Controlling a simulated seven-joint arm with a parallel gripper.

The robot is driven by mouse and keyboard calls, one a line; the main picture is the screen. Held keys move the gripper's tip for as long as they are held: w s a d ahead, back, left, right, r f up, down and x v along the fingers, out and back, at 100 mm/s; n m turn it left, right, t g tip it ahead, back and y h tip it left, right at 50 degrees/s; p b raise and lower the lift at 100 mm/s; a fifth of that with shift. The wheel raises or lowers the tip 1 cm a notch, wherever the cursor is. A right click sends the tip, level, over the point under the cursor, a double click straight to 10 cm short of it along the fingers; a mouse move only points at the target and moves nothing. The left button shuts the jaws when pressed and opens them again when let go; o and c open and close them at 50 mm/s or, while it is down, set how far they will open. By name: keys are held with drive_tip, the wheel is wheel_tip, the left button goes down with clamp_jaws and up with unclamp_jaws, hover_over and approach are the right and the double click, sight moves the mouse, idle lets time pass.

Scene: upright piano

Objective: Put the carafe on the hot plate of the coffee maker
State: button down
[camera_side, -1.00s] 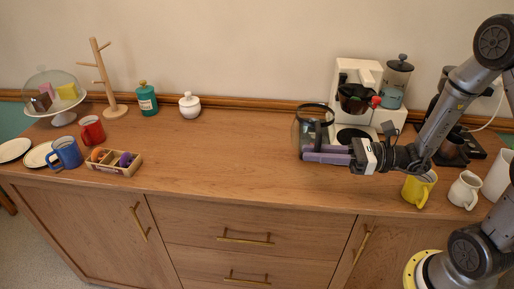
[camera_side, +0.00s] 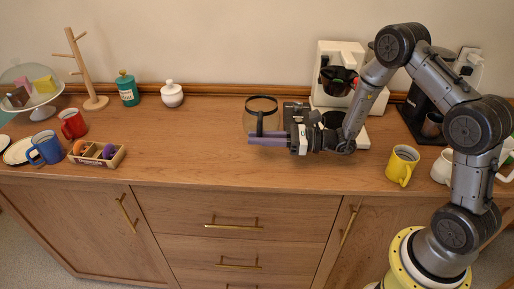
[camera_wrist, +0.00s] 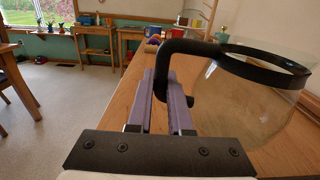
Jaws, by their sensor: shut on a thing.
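The carafe (camera_side: 250,122) is clear glass with a black rim and black handle. It is upright at the left of the coffee maker, apart from it. My gripper (camera_side: 254,138) is shut on its handle, reaching in from the right. In the wrist view the purple fingers (camera_wrist: 162,100) are on either side of the lower handle, with the carafe (camera_wrist: 235,105) to the right. The white coffee maker (camera_side: 325,62) stands against the wall. Its round black hot plate (camera_side: 334,119) is empty and partly hidden by my arm. Whether the carafe's bottom touches the counter, I cannot tell.
A yellow mug (camera_side: 402,164) stands right of my gripper, near the front edge. A dark machine (camera_side: 420,110) stands behind my arm. A white lidded jar (camera_side: 172,95) and a green jar (camera_side: 127,90) are at the back left.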

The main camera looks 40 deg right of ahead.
drive_tip(key=shift+w+a+f, duration=0.1)
drive_tip(key=shift+w+f, duration=0.3)
drive_tip(key=shift+f, duration=1.6)
drive_tip(key=c, duration=0.8)
unclamp_jaws()
drive_tip(key=shift+f, duration=0.2)
drive_tip(key=shift+c, duration=0.2)
